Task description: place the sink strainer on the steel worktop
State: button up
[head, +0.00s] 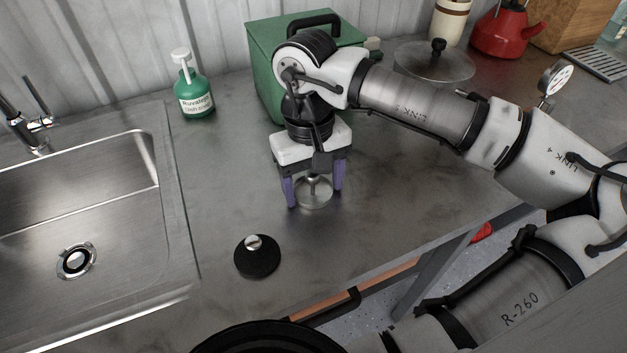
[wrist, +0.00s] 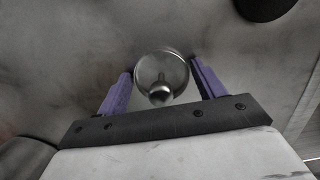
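The sink strainer (head: 314,198) is a small round metal disc with a central post and knob. It appears to rest flat on the steel worktop (head: 225,190), right of the sink. My gripper (head: 315,197) points down over it, its purple fingers apart on either side. In the wrist view the strainer (wrist: 174,64) shows its round knob centred between the fingertips of my gripper (wrist: 162,78), with gaps at both sides. The gripper looks open and holds nothing. My gripper hides part of the strainer's top in the head view.
A black disc with a metal knob (head: 257,261) lies nearer the front edge. The sink (head: 120,205) is at left, with a drain (head: 77,262). A green soap bottle (head: 195,99) and a green box (head: 265,75) stand behind. A glass lid (head: 434,65) and red kettle (head: 500,35) are at back right.

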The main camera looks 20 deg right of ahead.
jog(key=shift+o, duration=1.3)
jog(key=shift+r, duration=0.1)
jog(key=shift+r+p, duration=0.3)
jog(key=shift+p, duration=0.1)
jog(key=r, duration=0.3)
jog(key=w+r+b, duration=0.1)
jog(key=r, duration=0.6)
jog(key=shift+w+r+b, duration=0.2)
jog(key=shift+b, duration=0.15)
jog(key=shift+r, duration=0.6)
